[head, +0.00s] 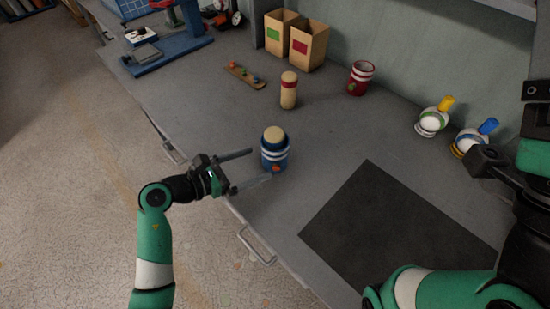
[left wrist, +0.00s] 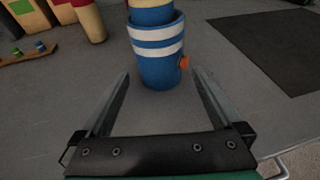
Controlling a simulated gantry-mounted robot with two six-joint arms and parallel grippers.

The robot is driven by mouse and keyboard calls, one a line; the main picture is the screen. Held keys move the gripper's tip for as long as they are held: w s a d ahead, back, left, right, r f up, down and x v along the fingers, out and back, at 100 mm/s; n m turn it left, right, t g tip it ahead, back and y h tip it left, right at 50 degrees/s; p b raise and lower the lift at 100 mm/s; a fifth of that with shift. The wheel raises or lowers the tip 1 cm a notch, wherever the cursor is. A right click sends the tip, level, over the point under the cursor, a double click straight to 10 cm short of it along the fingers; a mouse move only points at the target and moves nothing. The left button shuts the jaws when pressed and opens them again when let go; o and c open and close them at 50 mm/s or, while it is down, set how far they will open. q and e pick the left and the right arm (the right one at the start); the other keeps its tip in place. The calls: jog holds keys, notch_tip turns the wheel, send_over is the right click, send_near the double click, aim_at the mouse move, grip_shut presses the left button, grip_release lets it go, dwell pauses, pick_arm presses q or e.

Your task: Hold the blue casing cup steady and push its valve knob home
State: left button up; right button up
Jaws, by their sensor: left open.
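The blue casing cup (head: 273,158) with white bands stands upright on the grey bench near its front edge; it also shows in the left wrist view (left wrist: 158,68). A cream-topped piece (head: 274,134) sits in its mouth. A small orange knob (head: 276,169) sticks out of the cup's side, at the right in the left wrist view (left wrist: 185,62). My left gripper (head: 258,165) is open and empty, its fingers pointing at the cup. In the left wrist view the fingertips (left wrist: 161,72) lie either side of the cup's lower part, apart from it. My right gripper (head: 508,150) is partly in view at the right edge, its jaws unclear.
A cream and red cylinder (head: 289,90) and a red-and-white cup (head: 361,78) stand behind. Two cartons (head: 309,46) and a wooden strip (head: 245,75) are farther back. White round items (head: 432,122) stand along the wall. A dark mat (head: 385,225) lies bare at right.

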aim_at(264, 160)
pick_arm(q)
jog(key=b+x, duration=0.3)
jog(key=x, duration=0.2)
jog(key=shift+w+d+f, duration=0.1)
jog(key=shift+f, duration=0.15)
jog(key=shift+w+d, duration=0.3)
jog(key=shift+d, duration=0.1)
pick_arm(e)
notch_tip(264, 160, down, 5)
jog(key=shift+r, duration=0.2)
pick_arm(q)
jog(key=c, duration=0.7)
jog(key=shift+o, duration=0.2)
dwell(0.4)
